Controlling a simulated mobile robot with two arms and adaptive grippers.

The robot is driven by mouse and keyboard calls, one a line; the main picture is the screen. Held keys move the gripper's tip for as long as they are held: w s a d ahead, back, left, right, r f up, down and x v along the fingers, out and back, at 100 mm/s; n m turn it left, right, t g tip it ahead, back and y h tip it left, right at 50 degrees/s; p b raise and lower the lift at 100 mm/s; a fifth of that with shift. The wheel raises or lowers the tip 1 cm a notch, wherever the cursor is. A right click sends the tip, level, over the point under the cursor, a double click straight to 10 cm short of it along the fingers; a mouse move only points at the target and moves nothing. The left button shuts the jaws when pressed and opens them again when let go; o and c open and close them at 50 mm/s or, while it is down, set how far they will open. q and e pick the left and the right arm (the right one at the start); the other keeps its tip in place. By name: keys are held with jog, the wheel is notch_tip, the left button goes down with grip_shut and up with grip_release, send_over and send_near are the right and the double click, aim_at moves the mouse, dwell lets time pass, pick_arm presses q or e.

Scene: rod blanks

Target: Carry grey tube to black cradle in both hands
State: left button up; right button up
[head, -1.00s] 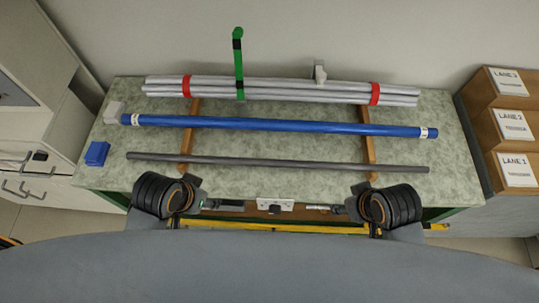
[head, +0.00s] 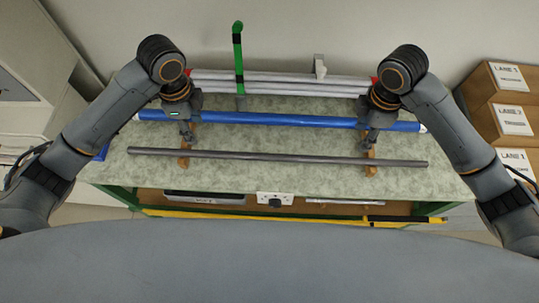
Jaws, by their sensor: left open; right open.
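The dark grey tube (head: 275,156) lies left to right along the front of the bench top, across two wooden rests. My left gripper (head: 187,140) is open, pointing down over the left part of the tube, just behind it in the picture. My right gripper (head: 367,144) is open in the same way over the right part. Neither holds anything; whether the fingertips touch the tube or the blue tube cannot be told. I cannot make out a black cradle in this view.
A blue tube (head: 280,120) lies behind the grey one, partly hidden by my grippers. A bundle of pale tubes (head: 280,84) lies at the back, beside a green upright post (head: 238,60). Labelled boxes (head: 500,115) stand at the right. The bench top (head: 280,178) is clear in front.

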aim_at(205, 152)
pick_arm(q)
notch_tip(205, 152, down, 14)
jog(key=shift+r, duration=0.1)
pick_arm(e)
notch_tip(205, 152, down, 14)
jog(key=shift+r, duration=0.1)
pick_arm(q)
grip_shut()
pick_arm(e)
grip_shut()
